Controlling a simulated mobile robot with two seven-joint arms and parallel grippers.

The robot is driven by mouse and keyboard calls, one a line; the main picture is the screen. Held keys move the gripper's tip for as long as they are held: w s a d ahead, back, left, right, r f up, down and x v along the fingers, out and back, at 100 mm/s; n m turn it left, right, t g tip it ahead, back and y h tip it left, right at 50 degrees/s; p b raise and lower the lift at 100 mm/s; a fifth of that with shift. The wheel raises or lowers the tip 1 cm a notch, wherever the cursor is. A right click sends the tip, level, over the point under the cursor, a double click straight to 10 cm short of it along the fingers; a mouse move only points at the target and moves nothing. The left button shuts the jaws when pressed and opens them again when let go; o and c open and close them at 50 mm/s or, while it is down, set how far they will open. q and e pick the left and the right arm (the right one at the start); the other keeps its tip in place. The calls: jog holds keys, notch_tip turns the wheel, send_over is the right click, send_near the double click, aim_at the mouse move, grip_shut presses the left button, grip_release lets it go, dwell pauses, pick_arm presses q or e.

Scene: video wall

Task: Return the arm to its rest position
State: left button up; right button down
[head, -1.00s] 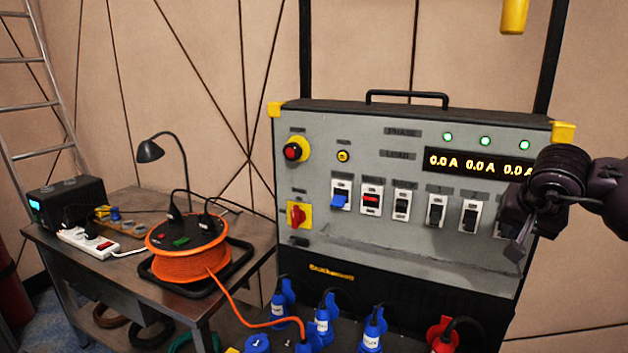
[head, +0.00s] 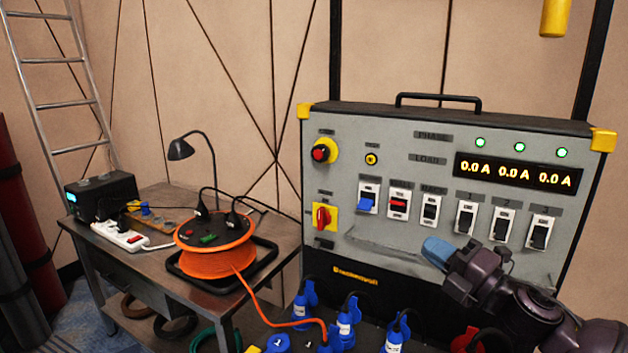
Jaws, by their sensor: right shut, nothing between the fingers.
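My right arm comes in from the lower right in the head view. Its right gripper (head: 436,252) is in front of the lower part of the grey power panel (head: 400,235), below the row of breaker switches. The gripper is shut and holds nothing. Whether it touches the panel I cannot tell. The switches show clear of it: a blue one (head: 367,201), a red one (head: 398,203) and several black ones (head: 466,217). The display (head: 515,174) reads 0.0 A three times, under three lit green lamps (head: 520,147). My left gripper is not in view.
A metal table (head: 150,262) at left holds an orange cable reel (head: 217,262), a desk lamp (head: 181,149), a white power strip (head: 119,236) and a black box (head: 100,194). Blue plugs (head: 346,330) and a red plug (head: 466,340) sit below the panel. A ladder (head: 60,60) leans at far left.

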jog(key=s+d+f+m+h, duration=0.2)
jog(key=s+f+m+h, duration=0.1)
jog(key=f+m, duration=0.45)
jog(key=s+d+f+m+h, duration=0.1)
jog(key=s+f+m+h, duration=0.25)
jog(key=f+m, duration=0.35)
jog(key=s+d+f+m+h, duration=0.2)
jog(key=f+m+h, duration=0.2)
jog(key=f+m, duration=0.3)
jog(key=s+f+m+g+h, duration=0.1)
jog(key=s+f+m+g, duration=0.1)
jog(key=s+f, duration=0.6)
jog(key=s+d+f+m+g+h, duration=0.1)
jog(key=s+f+m, duration=0.3)
jog(key=s+f, duration=0.4)
jog(key=s+g, duration=0.1)
jog(key=s, duration=0.3)
jog(key=shift+s+d+f+g+h, duration=0.2)
jog(key=shift+s+f+g+h, duration=0.05)
jog(key=shift+s+g+h, duration=0.1)
jog(key=c, duration=1.8)
grip_release()
